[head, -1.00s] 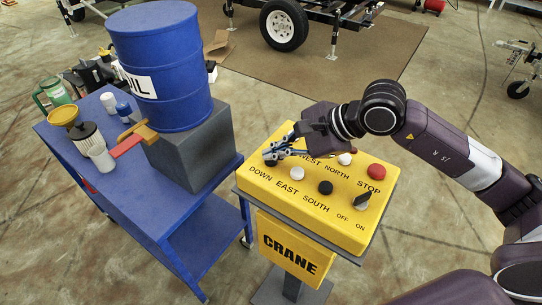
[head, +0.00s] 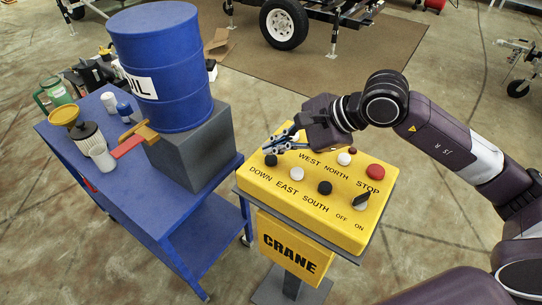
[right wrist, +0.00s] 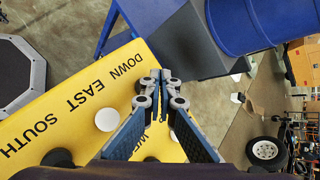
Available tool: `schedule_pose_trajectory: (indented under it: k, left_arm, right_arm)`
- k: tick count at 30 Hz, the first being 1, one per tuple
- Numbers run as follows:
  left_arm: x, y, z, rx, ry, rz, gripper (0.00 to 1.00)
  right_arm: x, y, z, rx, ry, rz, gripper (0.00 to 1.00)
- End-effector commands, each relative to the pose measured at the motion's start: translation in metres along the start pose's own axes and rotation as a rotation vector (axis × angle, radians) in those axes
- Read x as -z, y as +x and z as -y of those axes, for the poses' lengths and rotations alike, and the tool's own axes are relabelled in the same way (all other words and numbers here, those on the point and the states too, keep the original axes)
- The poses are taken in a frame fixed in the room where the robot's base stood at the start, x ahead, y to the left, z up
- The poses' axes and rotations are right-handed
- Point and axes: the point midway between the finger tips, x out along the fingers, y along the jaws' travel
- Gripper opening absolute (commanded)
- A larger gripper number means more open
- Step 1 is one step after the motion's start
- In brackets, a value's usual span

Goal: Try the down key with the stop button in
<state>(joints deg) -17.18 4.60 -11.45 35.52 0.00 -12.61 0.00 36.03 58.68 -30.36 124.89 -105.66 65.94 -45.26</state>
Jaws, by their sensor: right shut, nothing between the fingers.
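The yellow crane control box (head: 250,187) stands on a pedestal in the head view. The down key is a black button (head: 271,160) above the word DOWN at the box's left end. The stop button is red (head: 375,172) at the right end; I cannot tell how far in it sits. My right gripper (head: 269,147) is shut and empty. It is over the back left of the box, just behind the down key, and looks apart from it. In the right wrist view the shut fingers (right wrist: 160,72) point past the box's edge near DOWN. My left gripper is out of view.
A white button (head: 297,173), a black button (head: 325,187) and an off/on switch (head: 361,200) share the panel. A blue cart (head: 180,190) with a blue oil drum (head: 165,60) on a grey block (head: 197,145) stands close to the left.

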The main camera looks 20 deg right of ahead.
Motion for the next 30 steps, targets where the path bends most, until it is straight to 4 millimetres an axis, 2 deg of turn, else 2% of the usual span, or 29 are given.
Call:
schedule_pose_trajectory:
  k: [16,26,30]
  left_arm:
    - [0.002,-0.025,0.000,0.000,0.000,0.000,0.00]
    - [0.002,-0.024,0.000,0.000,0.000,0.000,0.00]
    - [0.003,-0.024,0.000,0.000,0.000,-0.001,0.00]
  right_arm:
    - [-0.025,-0.034,0.025,0.001,-0.001,0.001,0.00]
    - [-0.025,-0.034,0.025,0.000,0.002,0.002,0.00]
    - [-0.036,-0.029,0.031,-0.006,0.096,0.082,0.00]
